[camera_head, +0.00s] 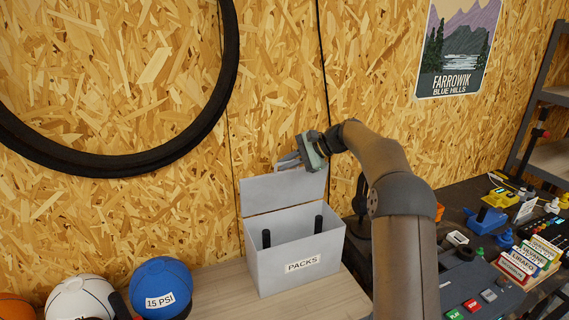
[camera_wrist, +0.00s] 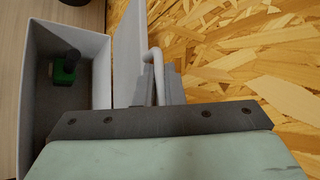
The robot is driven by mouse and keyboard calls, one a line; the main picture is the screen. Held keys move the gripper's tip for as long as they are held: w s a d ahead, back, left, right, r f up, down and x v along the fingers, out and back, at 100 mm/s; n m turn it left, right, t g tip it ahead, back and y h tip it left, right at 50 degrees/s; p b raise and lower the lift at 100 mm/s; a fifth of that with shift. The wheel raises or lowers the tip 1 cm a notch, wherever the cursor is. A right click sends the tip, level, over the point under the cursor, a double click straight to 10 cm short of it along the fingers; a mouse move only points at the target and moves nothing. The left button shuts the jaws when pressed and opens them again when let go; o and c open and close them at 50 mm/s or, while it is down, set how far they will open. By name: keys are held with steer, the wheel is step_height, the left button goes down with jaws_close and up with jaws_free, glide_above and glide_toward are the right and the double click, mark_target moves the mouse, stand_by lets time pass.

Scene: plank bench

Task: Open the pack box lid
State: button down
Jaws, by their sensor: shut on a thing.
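The pack box (camera_head: 300,263) is a light grey box labelled PACKS on the bench, and its inside shows in the wrist view (camera_wrist: 101,75). Its lid (camera_head: 284,190) stands raised, roughly upright, along the back edge; it also shows nearly edge-on in the wrist view (camera_wrist: 127,55). My gripper (camera_head: 287,163) is at the top of the lid. In the wrist view, my gripper (camera_wrist: 160,85) is shut on the lid's light grey handle (camera_wrist: 154,60). Part of the handle is hidden between the fingers.
Two dark upright objects (camera_head: 266,238) show in the box; one has a green base (camera_wrist: 65,70). Balls, including a blue one (camera_head: 161,287), sit at left. A cluttered dark bench lies right. The chipboard wall (camera_head: 180,215) is close behind the lid.

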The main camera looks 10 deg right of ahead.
steer(key=shift+f, duration=0.1)
steer(key=c, duration=1.5)
jaws_free()
steer(key=shift+d, duration=0.1)
steer(key=shift+c, duration=0.2)
steer(key=shift+s+f, duration=0.1)
steer(key=b+v, duration=0.1)
steer(key=v, duration=1.6)
steer(key=shift+r+b, duration=0.35)
steer(key=shift+r, duration=0.15)
steer(key=shift+s, duration=0.1)
